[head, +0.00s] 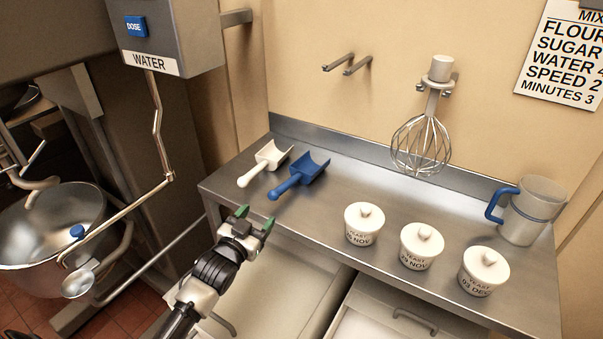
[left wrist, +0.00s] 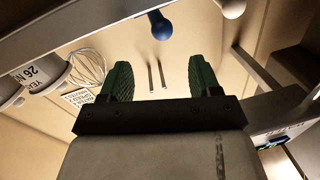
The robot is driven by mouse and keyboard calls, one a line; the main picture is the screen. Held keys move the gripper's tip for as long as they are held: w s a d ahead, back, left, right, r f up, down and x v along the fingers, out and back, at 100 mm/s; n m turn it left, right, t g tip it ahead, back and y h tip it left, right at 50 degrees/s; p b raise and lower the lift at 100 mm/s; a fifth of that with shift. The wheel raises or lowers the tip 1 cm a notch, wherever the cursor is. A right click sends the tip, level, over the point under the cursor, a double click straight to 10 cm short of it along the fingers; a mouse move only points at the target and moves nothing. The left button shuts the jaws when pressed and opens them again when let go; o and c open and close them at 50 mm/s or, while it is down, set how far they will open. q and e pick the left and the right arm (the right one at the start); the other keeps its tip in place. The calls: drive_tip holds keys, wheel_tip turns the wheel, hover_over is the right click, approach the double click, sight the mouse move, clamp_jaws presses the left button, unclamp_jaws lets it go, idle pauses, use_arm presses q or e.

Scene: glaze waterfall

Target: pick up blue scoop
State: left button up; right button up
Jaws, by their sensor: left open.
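The blue scoop (head: 303,172) lies on the left part of the steel counter, its handle pointing toward the front edge. In the left wrist view only the rounded end of its handle (left wrist: 159,25) shows, past the counter edge. A white scoop (head: 264,162) lies just left of it; its handle end shows in the left wrist view (left wrist: 232,8). My left gripper (head: 256,220) is open and empty, in front of the counter edge and short of the blue handle. Its green fingers (left wrist: 158,82) are apart with nothing between them. My right gripper is not in view.
Several lidded white yeast pots, one in front (head: 364,224), stand on the steel counter (head: 340,180) at right, with a measuring jug (head: 532,210) beyond. A whisk (head: 421,145) hangs on the wall. A mixer bowl (head: 50,230) is at left. Drawers (head: 290,280) sit below the counter.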

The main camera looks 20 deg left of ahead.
sight(271, 198)
use_arm(q)
drive_tip(key=w, duration=0.3)
drive_tip(key=shift+w+r, duration=0.1)
drive_tip(key=shift+w, duration=0.65)
drive_tip(key=w, duration=0.1)
drive_tip(key=w+p, duration=0.1)
drive_tip(key=w, duration=0.2)
drive_tip(key=shift+w+a+f, duration=0.2)
drive_tip(key=shift+w+f, duration=0.05)
drive_tip(key=shift+w, duration=0.1)
drive_tip(key=shift+w+f, duration=0.1)
drive_tip(key=shift+w, duration=0.25)
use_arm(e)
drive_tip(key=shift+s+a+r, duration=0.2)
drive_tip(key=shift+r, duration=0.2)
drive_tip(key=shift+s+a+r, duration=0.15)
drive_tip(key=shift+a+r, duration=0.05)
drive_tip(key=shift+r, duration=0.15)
use_arm(q)
drive_tip(key=shift+s, duration=0.1)
drive_tip(key=c, duration=1)
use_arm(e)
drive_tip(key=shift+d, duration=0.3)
use_arm(q)
drive_tip(key=shift+r, duration=0.2)
